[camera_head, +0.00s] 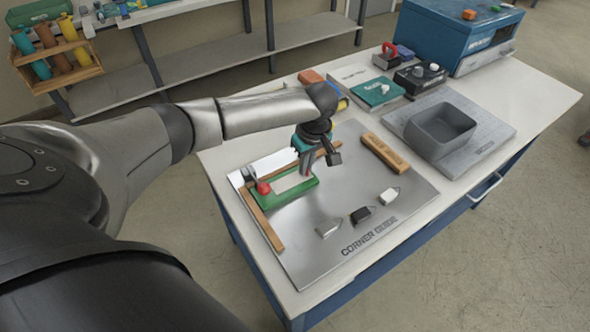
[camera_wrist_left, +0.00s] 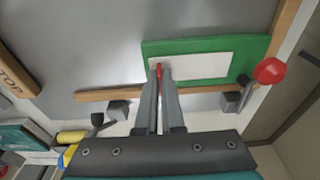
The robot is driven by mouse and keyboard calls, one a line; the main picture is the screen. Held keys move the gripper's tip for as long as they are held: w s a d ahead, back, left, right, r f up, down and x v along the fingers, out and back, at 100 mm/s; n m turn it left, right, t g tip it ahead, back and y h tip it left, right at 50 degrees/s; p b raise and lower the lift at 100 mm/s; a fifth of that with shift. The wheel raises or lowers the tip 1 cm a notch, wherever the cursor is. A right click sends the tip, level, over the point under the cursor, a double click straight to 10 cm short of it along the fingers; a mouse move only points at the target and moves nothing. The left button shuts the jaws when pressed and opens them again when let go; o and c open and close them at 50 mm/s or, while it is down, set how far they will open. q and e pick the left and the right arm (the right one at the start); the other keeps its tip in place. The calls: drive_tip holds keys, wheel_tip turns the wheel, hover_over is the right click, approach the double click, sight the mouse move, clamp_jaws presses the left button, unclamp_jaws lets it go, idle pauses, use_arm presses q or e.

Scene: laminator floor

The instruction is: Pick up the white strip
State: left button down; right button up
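The white strip (camera_head: 291,182) lies flat on a green block (camera_head: 268,205) at the left of the metal corner guide plate (camera_head: 290,240). In the left wrist view the strip (camera_wrist_left: 205,66) lies along the green block (camera_wrist_left: 200,45), with a small red tab (camera_wrist_left: 159,70) at its left end. My left gripper (camera_head: 307,172) is down at the strip's far end. Its fingertips (camera_wrist_left: 161,72) are close together with the red tab between them, and they hide part of that end. The right gripper is not in view.
Wooden rails (camera_head: 264,222) border the green block, and a red knob (camera_head: 263,188) stands at its near-left corner. A wooden block (camera_head: 385,152) and several small blocks (camera_head: 361,214) lie on the plate. A grey bin (camera_head: 440,130) stands right. The plate's middle is clear.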

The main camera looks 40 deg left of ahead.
use_arm(q)
wheel_tip(320, 180, up, 25)
drive_tip(key=p, duration=1)
idle(1.6)
